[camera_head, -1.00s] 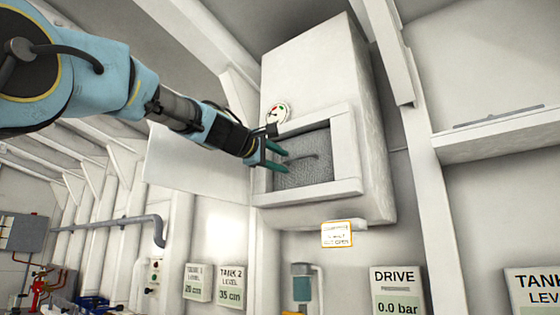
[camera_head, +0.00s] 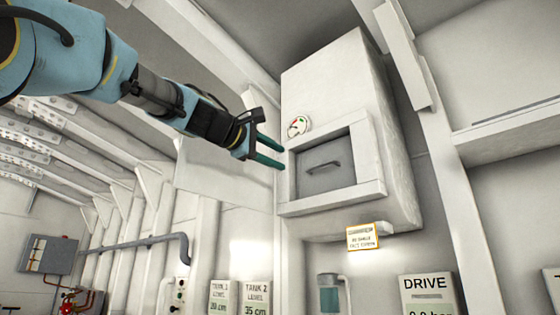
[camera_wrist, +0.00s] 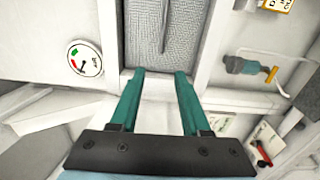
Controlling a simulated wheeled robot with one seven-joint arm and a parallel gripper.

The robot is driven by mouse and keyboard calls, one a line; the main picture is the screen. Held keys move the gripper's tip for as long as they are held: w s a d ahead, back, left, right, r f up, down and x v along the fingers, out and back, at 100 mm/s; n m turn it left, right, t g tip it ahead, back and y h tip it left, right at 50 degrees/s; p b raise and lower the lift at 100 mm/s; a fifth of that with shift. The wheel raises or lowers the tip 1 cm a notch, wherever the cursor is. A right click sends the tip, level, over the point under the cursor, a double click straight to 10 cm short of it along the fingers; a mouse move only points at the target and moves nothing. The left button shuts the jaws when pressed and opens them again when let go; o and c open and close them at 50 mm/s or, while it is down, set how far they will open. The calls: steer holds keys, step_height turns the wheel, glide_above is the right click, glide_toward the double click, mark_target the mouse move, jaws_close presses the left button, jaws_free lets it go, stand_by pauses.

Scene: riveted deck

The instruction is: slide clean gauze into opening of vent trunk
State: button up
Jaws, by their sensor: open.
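The vent trunk (camera_head: 328,80) is a white box high on the wall with a framed square opening in its front. A grey mesh gauze panel (camera_head: 328,165) with a dark bar handle sits inside the frame and fills the opening. It also shows at the top of the wrist view (camera_wrist: 170,42). My gripper (camera_head: 277,154) is open and empty, its two green fingers apart, just left of the frame. In the wrist view the fingers (camera_wrist: 160,72) point at the frame edge below the mesh. Whether the panel is fully seated cannot be told.
A round gauge (camera_head: 298,126) is on the trunk beside the opening's upper left corner. A yellow-edged sign (camera_head: 363,237) hangs below the trunk. A shelf (camera_head: 508,132) juts out on the right. Pipes and tank signs line the wall below.

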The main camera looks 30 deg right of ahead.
mark_target(318, 166)
steer(key=shift+c, duration=0.3)
steer(key=shift+c, duration=0.8)
steer(key=shift+s+d+m, duration=0.25)
steer(key=shift+s+m, duration=0.15)
steer(key=shift+m, duration=0.4)
steer(key=shift+c, duration=1.4)
steer(key=m, duration=0.1)
steer(key=s+d+m, duration=0.1)
steer(key=shift+s+m+b, duration=0.25)
steer(key=shift+m+b, duration=0.05)
steer(key=shift+m, duration=0.1)
jaws_close()
steer(key=shift+s+d+f+m+p, duration=0.1)
steer(key=shift+d+m+p, duration=0.65)
steer(key=shift+d+p, duration=0.8)
steer(key=shift+d+f+m+p, duration=0.1)
steer(key=shift+d+m+p, duration=0.75)
steer(key=shift+d, duration=1.3)
